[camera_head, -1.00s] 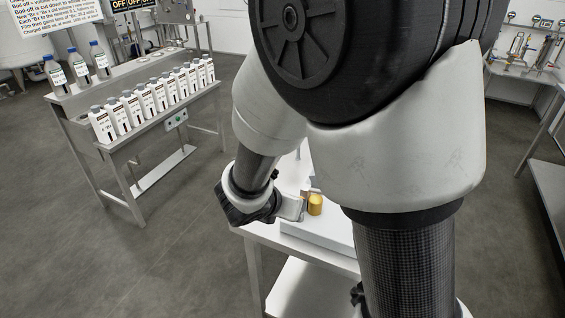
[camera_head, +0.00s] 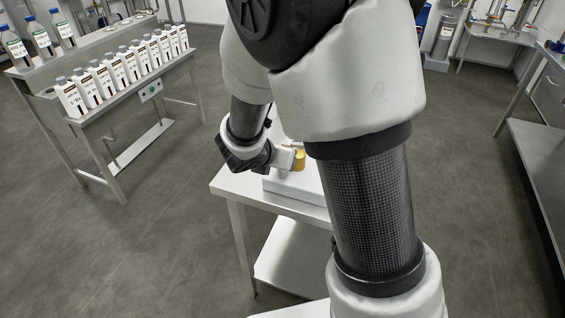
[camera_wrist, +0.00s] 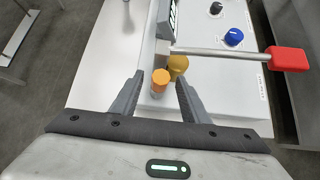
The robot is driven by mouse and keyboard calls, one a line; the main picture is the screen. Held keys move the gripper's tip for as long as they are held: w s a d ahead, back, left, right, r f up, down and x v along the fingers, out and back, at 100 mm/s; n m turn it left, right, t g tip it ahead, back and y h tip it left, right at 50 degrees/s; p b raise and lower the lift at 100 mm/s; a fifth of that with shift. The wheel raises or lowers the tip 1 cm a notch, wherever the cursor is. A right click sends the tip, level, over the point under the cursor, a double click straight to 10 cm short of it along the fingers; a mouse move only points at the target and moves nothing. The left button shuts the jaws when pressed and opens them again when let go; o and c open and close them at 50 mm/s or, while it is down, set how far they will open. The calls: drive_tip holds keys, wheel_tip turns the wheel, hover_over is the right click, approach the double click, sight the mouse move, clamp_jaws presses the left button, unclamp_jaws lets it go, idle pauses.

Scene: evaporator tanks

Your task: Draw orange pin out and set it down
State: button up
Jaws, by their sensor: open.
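The orange pin (camera_wrist: 161,77) shows in the wrist view as an orange cap on a paler, partly hidden stem. It stands on a white unit on the bench. My gripper (camera_wrist: 159,80) is open, with one finger on each side of the pin. I cannot tell whether either finger touches it. A yellow-gold knob (camera_wrist: 178,65) stands just beyond the pin, close to the right fingertip. In the head view, my gripper (camera_head: 287,158) is at the gold knob (camera_head: 299,160), and the pin cannot be made out there.
A metal lever with a red handle (camera_wrist: 288,59) reaches right from beyond the knob. A blue knob (camera_wrist: 233,37) and a black knob (camera_wrist: 216,8) lie farther back. Bare white bench top (camera_wrist: 110,50) lies left. A rack of bottles (camera_head: 130,65) stands apart at the left.

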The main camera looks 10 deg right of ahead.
clamp_jaws()
drive_tip(key=shift+r+p, duration=1.55)
drive_tip(key=shift+r, duration=0.35)
drive_tip(key=shift+r+p, duration=2.45)
drive_tip(key=shift+r, duration=0.45)
